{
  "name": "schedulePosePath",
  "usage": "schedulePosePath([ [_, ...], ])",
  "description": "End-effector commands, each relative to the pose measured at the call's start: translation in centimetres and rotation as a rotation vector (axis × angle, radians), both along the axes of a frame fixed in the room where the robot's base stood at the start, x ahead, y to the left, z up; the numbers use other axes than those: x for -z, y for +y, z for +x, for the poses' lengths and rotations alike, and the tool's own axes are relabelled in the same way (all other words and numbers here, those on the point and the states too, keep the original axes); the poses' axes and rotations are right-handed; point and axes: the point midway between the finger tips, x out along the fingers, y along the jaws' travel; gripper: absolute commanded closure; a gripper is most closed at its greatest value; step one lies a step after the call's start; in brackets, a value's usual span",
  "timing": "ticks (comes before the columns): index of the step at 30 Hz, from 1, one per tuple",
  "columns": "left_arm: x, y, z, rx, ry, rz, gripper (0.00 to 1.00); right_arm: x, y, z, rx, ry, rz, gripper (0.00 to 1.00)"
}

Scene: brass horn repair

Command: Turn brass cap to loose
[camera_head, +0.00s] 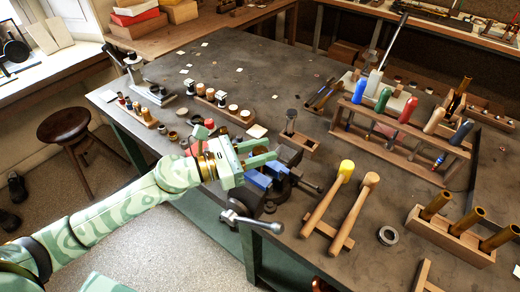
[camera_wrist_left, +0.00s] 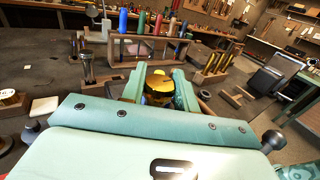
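My left gripper (camera_head: 268,151) reaches in from the left over the front edge of the bench, at the blue vise (camera_head: 262,181). Its two fingers stand apart, and it looks open. In the left wrist view, a round brass cap (camera_wrist_left: 158,88) shows between the fingertips of my left gripper (camera_wrist_left: 158,80). Whether the fingers touch the cap is not clear. In the head view the cap cannot be made out, and the hand covers part of the vise. My right gripper is not in view.
Two mallets (camera_head: 344,169) lie on a wooden rest to the right of the vise. A wooden rack (camera_head: 389,151) of colourful-handled tools stands behind them. A block with brass tubes (camera_head: 452,238) is at the right. The vise handle (camera_head: 252,223) juts out in front. The bench's middle is mostly clear.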

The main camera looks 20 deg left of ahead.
Motion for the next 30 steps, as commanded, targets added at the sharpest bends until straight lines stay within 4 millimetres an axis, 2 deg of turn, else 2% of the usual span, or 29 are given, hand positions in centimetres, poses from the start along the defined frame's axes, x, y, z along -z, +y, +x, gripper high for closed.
schedulePosePath([
  [5,-0.2,0.0,0.0,-0.018,0.000,0.000,0.93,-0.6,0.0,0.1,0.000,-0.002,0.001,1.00],
  [11,-0.6,-0.1,-0.1,-0.099,0.001,-0.001,0.93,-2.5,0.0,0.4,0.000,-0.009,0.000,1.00],
  [21,-0.7,-0.1,-0.1,-0.384,0.004,-0.004,0.93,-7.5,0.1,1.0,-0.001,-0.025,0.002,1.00],
  [30,-0.3,-0.2,-0.1,-0.669,0.003,-0.003,0.93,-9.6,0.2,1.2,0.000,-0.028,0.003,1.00],
])
